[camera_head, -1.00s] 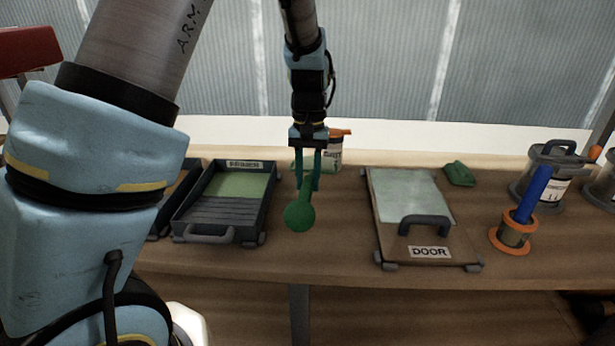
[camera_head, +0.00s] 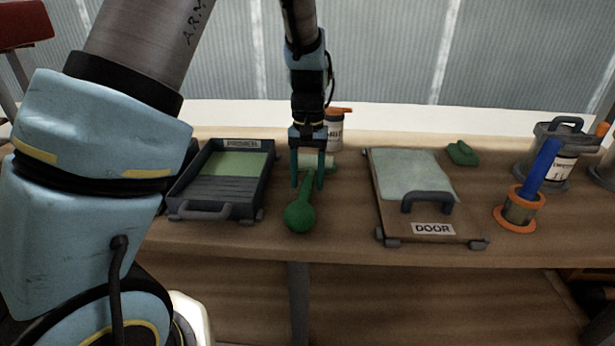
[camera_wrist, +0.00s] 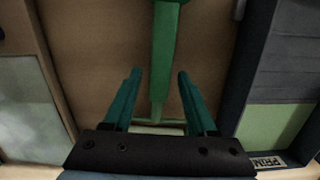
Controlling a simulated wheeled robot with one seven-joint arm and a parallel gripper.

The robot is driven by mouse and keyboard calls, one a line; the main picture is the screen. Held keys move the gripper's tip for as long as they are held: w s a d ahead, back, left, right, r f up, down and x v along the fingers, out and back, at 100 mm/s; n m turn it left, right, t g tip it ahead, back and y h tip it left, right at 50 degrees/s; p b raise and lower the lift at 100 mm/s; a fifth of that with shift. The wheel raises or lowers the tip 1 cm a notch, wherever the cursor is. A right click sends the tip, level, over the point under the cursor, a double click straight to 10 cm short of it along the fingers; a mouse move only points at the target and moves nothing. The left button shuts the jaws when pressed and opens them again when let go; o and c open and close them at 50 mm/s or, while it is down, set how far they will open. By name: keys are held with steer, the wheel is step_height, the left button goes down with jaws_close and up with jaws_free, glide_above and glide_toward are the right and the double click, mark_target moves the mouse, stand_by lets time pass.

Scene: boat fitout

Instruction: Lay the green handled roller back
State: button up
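The green handled roller (camera_head: 301,212) lies on the wooden bench between the tray and the door panel, its round handle end toward the front edge. Its pale roller end is toward the back, partly hidden behind my gripper. My gripper (camera_head: 308,184) is above the roller, pointing down, with its two teal fingers spread apart. In the wrist view my open gripper (camera_wrist: 152,75) has a finger on each side of the roller's green shaft (camera_wrist: 163,62), with gaps on both sides.
A dark tray (camera_head: 187,206) with a green pool stands to the left. A board labelled DOOR (camera_head: 393,222) lies to the right. Behind are a small orange-topped can (camera_head: 335,133) and a green item (camera_head: 461,152). An orange-rimmed spool with a blue rod (camera_head: 519,211) stands further right.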

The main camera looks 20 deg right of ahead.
steer(key=shift+o, duration=0.5)
step_height(320, 180, up, 11)
steer(key=w, duration=0.1)
steer(key=w+a+n, duration=0.2)
steer(key=a, duration=1.2)
steer(key=s+a+f+n+t+p, duration=0.1)
steer(key=s+a, duration=0.2)
steer(key=a, duration=0.4)
steer(key=s+a+f+n+t+p, duration=0.1)
steer(key=s+a, duration=0.2)
steer(key=a, duration=0.5)
steer(key=shift+s+f+n+t+h, duration=0.25)
steer(key=shift+s+n+t+h, duration=0.05)
steer(key=shift+n+h, duration=0.1)
